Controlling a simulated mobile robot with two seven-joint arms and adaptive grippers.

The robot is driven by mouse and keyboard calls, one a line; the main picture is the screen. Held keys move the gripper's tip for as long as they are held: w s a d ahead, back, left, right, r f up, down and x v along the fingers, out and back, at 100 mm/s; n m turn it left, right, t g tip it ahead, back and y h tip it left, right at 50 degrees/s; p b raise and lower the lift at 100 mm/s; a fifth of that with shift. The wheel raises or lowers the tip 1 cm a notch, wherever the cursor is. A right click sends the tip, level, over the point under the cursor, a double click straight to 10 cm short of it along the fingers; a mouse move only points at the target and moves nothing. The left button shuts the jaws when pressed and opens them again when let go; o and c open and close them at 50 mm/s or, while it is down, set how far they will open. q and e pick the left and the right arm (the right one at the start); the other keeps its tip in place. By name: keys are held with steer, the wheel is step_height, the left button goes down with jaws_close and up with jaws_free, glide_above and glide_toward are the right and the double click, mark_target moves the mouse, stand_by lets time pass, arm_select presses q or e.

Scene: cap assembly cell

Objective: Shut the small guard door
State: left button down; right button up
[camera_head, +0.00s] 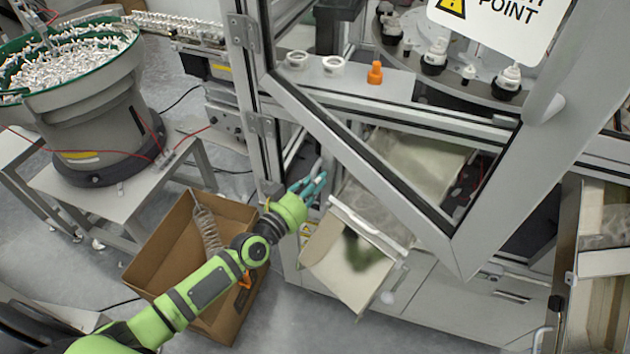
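A grey-framed door with a clear pane (355,147) is swung out from the machine on hinges at its left post, and a warning sign (500,15) is on it. Below it, a smaller pale panel (345,265) with a white bar along its top stands tilted out from the machine front. I cannot tell for sure which of these is the small guard door. My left gripper (315,182), with teal fingers on a green arm, is beside the machine's left post, left of the pale panel. Its finger gap and any contact are unclear. My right gripper is out of view.
A cardboard box (165,250) with a coiled spring stands on the floor below my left arm. A bowl feeder (95,125) full of small parts is on a table at left. An orange part (375,72) sits on the machine's ledge. Another pale panel (565,235) is at right.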

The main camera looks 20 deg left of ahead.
arm_select(q)
steer(key=shift+w, duration=0.1)
steer(key=shift+w+d, duration=0.25)
steer(key=shift+w, duration=0.45)
steer(key=c, duration=1.1)
jaws_free()
steer(key=shift+c, duration=0.2)
steer(key=shift+w, duration=0.15)
steer(key=v, duration=1.2)
